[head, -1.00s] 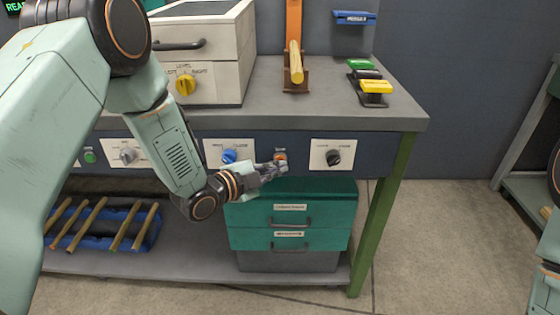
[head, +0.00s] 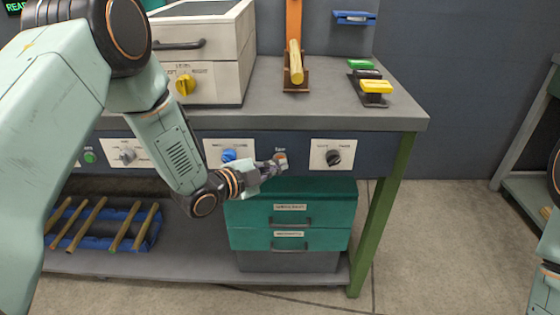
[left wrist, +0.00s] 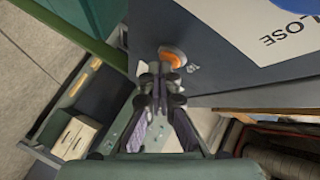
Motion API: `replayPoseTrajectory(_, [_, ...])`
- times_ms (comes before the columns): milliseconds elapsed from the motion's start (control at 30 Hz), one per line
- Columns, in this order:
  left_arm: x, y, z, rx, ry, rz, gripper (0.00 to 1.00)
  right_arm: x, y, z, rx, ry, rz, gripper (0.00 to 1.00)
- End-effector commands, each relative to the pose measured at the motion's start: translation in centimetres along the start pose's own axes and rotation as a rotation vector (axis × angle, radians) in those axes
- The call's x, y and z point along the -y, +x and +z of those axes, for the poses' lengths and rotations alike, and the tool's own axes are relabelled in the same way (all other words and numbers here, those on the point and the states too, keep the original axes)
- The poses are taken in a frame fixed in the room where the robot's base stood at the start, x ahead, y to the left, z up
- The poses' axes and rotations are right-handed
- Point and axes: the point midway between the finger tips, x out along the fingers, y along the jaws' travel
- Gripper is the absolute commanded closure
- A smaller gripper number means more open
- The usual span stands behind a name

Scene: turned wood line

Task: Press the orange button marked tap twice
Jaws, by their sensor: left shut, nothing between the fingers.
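The orange button (head: 280,156) sits on the dark front panel of the workbench, between a blue knob and a black knob, with a small label above it. My left gripper (head: 277,165) is shut and empty, with its fingertips right at the button, just below it in the head view. In the left wrist view the orange button (left wrist: 173,56) shows just beyond the closed fingertips (left wrist: 160,78), which overlap its near edge. I cannot tell whether they touch it. My right gripper is not in view.
The blue knob (head: 229,155) is left of the button and the black knob (head: 333,157) right of it. Green drawers (head: 290,213) stand below. A blue rack (head: 80,243) with wooden rods is on the lower shelf.

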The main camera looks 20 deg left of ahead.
Motion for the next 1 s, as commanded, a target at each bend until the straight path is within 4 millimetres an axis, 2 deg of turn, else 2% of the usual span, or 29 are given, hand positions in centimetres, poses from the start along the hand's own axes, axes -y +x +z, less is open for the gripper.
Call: replayPoseTrajectory(1000, [-1.2, -1.7, -1.3, 0.000, -0.002, 0.002, 1.00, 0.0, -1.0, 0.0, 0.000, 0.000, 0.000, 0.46])
